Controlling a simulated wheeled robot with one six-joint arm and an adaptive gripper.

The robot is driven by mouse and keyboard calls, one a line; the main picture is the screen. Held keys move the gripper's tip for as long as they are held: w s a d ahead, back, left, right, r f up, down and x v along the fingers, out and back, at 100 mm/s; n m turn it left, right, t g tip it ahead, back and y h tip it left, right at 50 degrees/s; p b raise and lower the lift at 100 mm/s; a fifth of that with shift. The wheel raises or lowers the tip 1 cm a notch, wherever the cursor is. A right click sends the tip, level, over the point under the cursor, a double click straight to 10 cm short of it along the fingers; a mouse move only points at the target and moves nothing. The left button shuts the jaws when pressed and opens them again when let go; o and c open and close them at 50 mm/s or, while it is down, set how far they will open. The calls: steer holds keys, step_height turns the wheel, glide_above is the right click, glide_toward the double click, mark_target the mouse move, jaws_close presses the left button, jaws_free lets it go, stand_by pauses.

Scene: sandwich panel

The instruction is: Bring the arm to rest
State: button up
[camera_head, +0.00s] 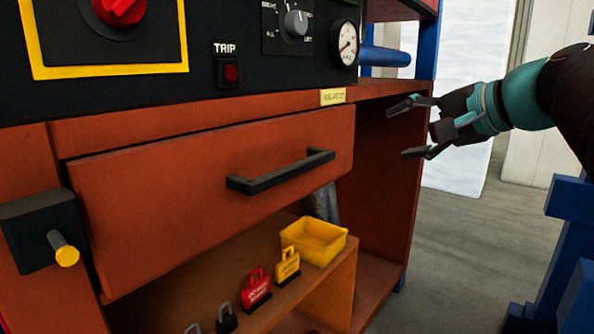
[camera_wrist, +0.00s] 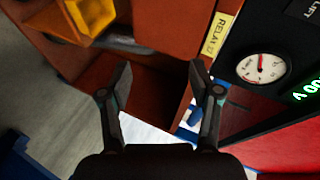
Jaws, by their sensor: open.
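My gripper (camera_head: 410,128) is at the upper right of the head view, in front of the right end of the orange-red cabinet (camera_head: 385,175). Its fingers are spread apart with nothing between them. In the wrist view the two open fingertips (camera_wrist: 158,80) show at left and right, with the cabinet's open bay behind them. My arm reaches in from the right edge of the head view.
A drawer (camera_head: 200,195) with a black handle (camera_head: 280,172) stands slightly out. Below are a yellow bin (camera_head: 313,240) and several padlocks and tags. Above are a gauge (camera_head: 344,44), a selector knob (camera_head: 295,22) and a TRIP button (camera_head: 231,73).

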steer(key=s+f+n+g+h, duration=0.2)
steer(key=s+f, duration=0.4)
steer(key=f, duration=0.5)
steer(key=s+a+f+n+g+h, duration=0.1)
steer(key=s+f+n+h, duration=0.2)
steer(key=s+f, duration=0.3)
steer(key=s+a+f+n+g+h, duration=0.1)
steer(key=s+f+n, duration=0.3)
steer(key=f, duration=1.2)
steer(key=shift+s+g+h, duration=0.7)
steer(key=shift+s+g, duration=0.1)
steer(key=shift+s, duration=0.45)
steer(key=c, duration=0.3)
steer(key=shift+c, duration=0.5)
